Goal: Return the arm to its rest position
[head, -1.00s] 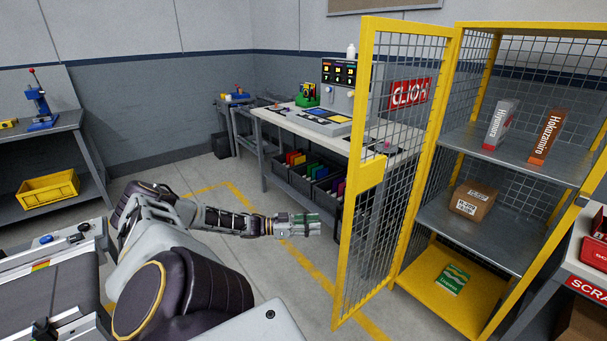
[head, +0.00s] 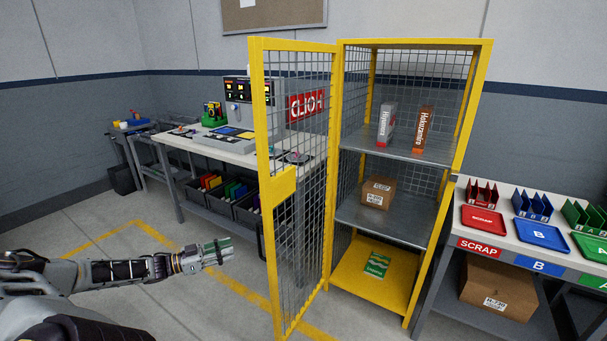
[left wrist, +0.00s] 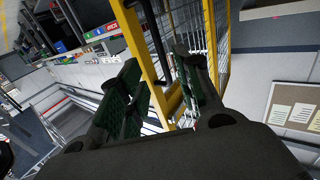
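My left gripper (head: 217,252) reaches in from the left in the head view, low over the floor and to the left of the cage door. In the left wrist view its two dark green finger pads (left wrist: 160,92) stand apart with nothing held between them. The yellow cage door (head: 283,190) shows behind the gap between the fingers there. In the head view the gripper is apart from the door. My right gripper is not in view.
The yellow mesh cabinet (head: 345,190) stands with its door swung open toward me. Boxes (head: 377,192) sit on its shelves. A workbench (head: 225,152) with bins stands behind the door. A sorting table (head: 500,245) with trays is at right. Floor at lower left is clear.

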